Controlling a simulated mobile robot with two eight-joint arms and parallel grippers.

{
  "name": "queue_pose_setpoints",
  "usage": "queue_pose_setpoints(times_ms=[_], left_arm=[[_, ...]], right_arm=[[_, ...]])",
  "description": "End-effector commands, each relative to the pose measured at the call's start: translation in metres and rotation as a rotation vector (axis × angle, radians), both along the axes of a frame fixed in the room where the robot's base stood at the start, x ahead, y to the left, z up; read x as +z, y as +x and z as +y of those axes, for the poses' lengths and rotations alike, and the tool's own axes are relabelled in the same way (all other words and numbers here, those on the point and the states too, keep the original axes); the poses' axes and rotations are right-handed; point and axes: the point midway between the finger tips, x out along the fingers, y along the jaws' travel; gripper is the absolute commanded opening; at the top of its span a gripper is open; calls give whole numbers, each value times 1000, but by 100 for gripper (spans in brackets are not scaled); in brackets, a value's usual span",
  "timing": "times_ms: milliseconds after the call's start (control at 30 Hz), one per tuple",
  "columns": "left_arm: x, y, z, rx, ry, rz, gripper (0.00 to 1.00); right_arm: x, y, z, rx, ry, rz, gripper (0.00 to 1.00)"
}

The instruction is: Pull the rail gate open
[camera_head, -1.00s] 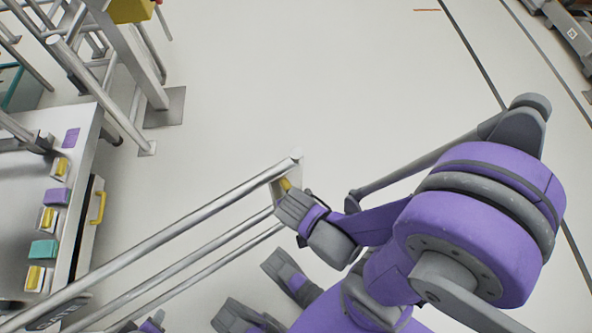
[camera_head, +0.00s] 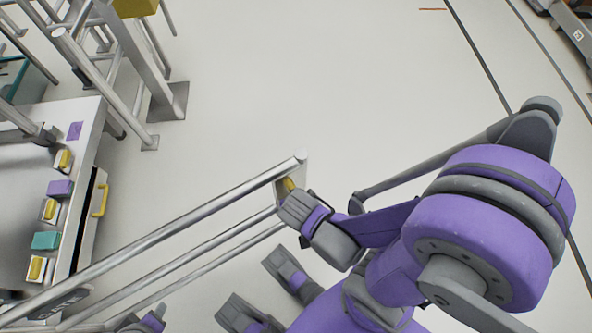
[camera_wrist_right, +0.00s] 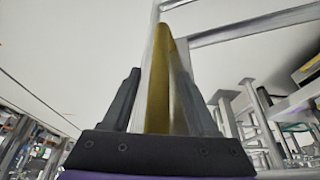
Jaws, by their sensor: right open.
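The rail gate (camera_head: 190,222) is a set of parallel metal bars running from the lower left to an upright end plate near the middle of the head view. A yellow handle (camera_head: 290,185) sits on that end. My right gripper (camera_head: 292,205) is at the handle, its fingers partly hiding it. In the right wrist view, the yellow handle (camera_wrist_right: 160,85) stands between the two dark fingers of my right gripper (camera_wrist_right: 160,100). The fingers are apart, with a visible gap on each side of the handle.
A metal bench (camera_head: 85,150) with yellow, purple and teal parts stands at the left. Metal posts and rails (camera_head: 95,80) rise at the upper left, with a floor plate (camera_head: 172,98). The grey floor (camera_head: 300,80) beyond the gate is clear.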

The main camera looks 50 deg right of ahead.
Motion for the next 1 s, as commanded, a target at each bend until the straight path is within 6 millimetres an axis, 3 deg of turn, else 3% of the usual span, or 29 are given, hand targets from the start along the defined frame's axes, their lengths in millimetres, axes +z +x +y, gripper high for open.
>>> queue_pose_setpoints(times_ms=[233, 500, 700, 1000], left_arm=[[12, -1, 0, 0, 0, -4, 50], [59, -4, 0, 0, 0, -20, 50], [81, -5, 0, 0, 0, -28, 50], [87, -5, 0, 0, 0, -30, 50]], right_arm=[[14, -4, 3, 2, 0, 0, 59], [67, -19, 18, 4, 1, -2, 59], [93, -27, 26, 4, 1, 0, 59], [100, -30, 29, 0, 0, 0, 59]])
